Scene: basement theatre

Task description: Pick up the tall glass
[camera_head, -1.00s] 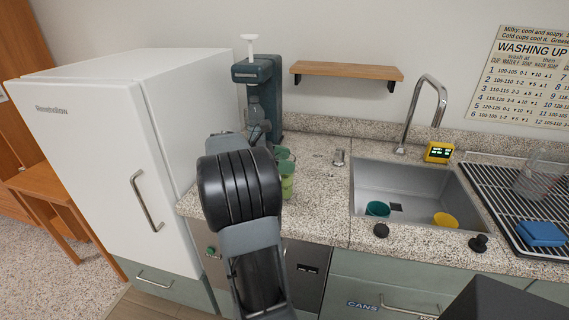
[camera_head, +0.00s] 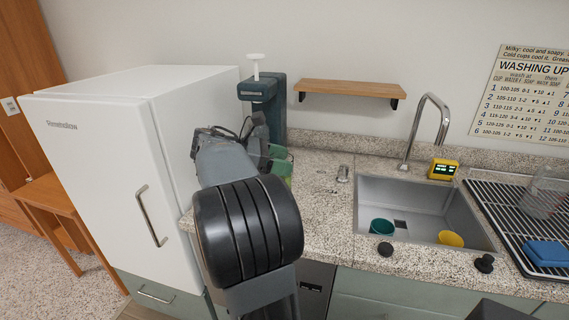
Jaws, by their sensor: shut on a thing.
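A green-tinted glass (camera_head: 284,169) stands out at the counter's left end, just in front of the teal machine. It is mostly hidden behind my arm, so its full height and base do not show. My gripper (camera_head: 264,152) is at the glass, largely covered by my own wrist and arm links. It is shut on the glass. I cannot tell whether the glass touches the counter.
The teal machine (camera_head: 270,100) stands close behind my gripper. A white fridge (camera_head: 95,170) is close on the left. A wooden shelf (camera_head: 350,88), a sink (camera_head: 385,190) with two cups, a tap (camera_head: 441,110) and a drying rack (camera_head: 505,205) are to the right.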

